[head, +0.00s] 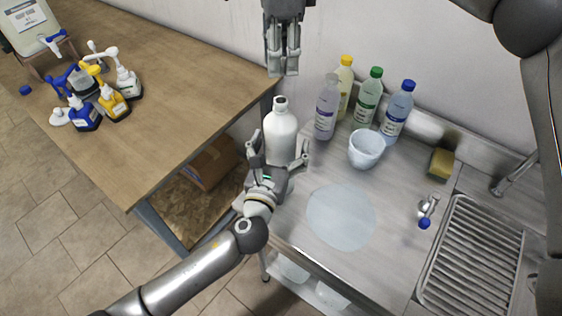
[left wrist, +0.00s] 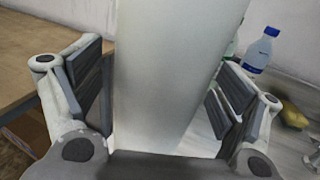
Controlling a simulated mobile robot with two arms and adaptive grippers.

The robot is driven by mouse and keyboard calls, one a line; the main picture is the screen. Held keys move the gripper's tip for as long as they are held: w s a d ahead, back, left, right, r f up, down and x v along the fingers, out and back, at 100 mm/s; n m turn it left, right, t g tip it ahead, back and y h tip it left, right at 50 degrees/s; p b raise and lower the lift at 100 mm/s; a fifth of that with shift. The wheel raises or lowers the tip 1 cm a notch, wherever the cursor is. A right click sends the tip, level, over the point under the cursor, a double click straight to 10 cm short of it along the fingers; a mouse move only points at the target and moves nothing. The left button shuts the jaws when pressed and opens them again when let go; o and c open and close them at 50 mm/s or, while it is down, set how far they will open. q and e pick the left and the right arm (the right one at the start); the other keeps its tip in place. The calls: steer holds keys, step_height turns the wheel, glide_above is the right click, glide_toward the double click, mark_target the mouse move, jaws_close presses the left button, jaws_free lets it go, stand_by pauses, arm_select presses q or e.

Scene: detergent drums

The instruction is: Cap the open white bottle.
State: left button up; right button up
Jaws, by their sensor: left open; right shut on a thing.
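The open white bottle (head: 281,135) stands upright at the left end of the steel counter, with a dark opening showing at its neck. My left gripper (head: 280,158) is open, with its fingers on either side of the bottle's body. In the left wrist view the bottle (left wrist: 170,75) fills the space between the spread fingers of my left gripper (left wrist: 168,100). My right gripper (head: 283,68) points down, above and behind the bottle and apart from it. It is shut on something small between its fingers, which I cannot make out. No loose cap for the bottle is clearly visible.
Several capped bottles (head: 368,98) stand against the wall, right of the white bottle. A pale cup (head: 366,149), a sponge (head: 441,162) and a sink with a ribbed drainer (head: 480,255) lie further right. A wooden table (head: 170,90) with spray bottles (head: 112,101) is on the left.

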arm_select(q)
steer(key=shift+w, duration=0.15)
arm_select(e)
steer(key=shift+s+r, duration=0.1)
arm_select(q)
steer(key=c, duration=1.5)
steer(key=shift+c, duration=0.2)
arm_select(e)
steer(key=shift+f, duration=2.55)
steer(key=shift+f, duration=0.85)
steer(key=shift+f, duration=0.55)
